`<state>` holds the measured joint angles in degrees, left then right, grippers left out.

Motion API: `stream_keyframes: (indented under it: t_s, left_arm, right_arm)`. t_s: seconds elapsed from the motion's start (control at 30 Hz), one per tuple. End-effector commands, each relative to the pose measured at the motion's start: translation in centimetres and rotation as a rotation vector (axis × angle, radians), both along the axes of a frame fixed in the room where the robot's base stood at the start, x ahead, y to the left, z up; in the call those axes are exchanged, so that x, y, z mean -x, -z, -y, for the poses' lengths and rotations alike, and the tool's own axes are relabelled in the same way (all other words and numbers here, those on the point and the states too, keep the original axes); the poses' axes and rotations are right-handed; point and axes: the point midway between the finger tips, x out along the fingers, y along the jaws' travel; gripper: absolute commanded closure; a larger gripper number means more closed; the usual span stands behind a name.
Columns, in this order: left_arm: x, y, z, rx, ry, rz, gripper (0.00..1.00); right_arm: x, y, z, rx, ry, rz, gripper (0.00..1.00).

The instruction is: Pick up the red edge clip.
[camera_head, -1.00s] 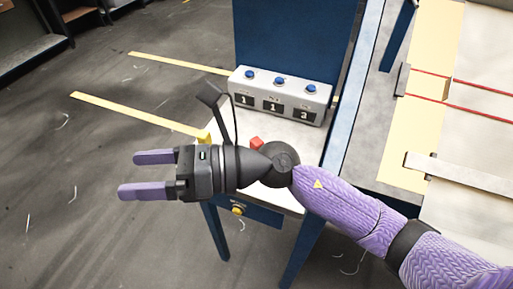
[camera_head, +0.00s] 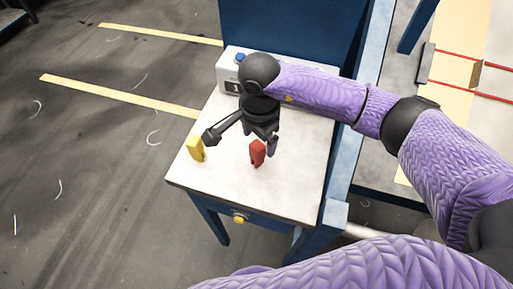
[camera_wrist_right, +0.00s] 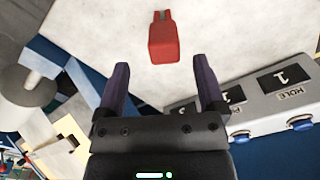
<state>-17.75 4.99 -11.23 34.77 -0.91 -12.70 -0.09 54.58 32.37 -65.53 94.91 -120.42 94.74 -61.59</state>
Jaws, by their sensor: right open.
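The red edge clip (camera_head: 257,153) stands on the white top of a small blue table. It also shows in the right wrist view (camera_wrist_right: 163,40), beyond the fingertips and roughly in line with the gap between them. My right gripper (camera_head: 271,147) points down above the table just beside the clip. In the right wrist view its two fingers (camera_wrist_right: 161,80) are spread apart with nothing between them. My left gripper is not in view.
A yellow clip (camera_head: 195,148) stands near the table's left edge. A grey box (camera_head: 228,70) with blue buttons and number displays sits at the table's back, partly hidden by my arm. The table's front (camera_head: 255,188) is clear.

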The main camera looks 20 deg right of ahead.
Motion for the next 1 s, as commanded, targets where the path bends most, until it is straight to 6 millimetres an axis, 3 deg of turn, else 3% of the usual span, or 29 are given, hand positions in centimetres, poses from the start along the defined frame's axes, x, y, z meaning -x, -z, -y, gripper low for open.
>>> stream_keyframes:
  t_s: [0.1,0.2,0.43,0.87,1.0]
  left_arm:
    - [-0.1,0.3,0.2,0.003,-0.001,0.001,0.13]
    - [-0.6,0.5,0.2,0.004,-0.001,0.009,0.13]
    - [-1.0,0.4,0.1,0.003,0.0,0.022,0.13]
    - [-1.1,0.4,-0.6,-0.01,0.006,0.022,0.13]
    - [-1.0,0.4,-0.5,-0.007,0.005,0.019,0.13]
  right_arm:
    - [-0.1,2.6,-0.1,0.0,0.0,-0.004,0.12]
    - [-0.1,4.0,-0.1,-0.001,0.0,-0.002,0.12]
    - [-0.2,4.2,-0.1,-0.002,-0.001,0.0,0.12]
    - [-0.2,4.2,-0.1,-0.002,0.0,0.0,1.0]
    - [-0.2,4.2,-0.1,-0.002,0.0,0.0,1.0]
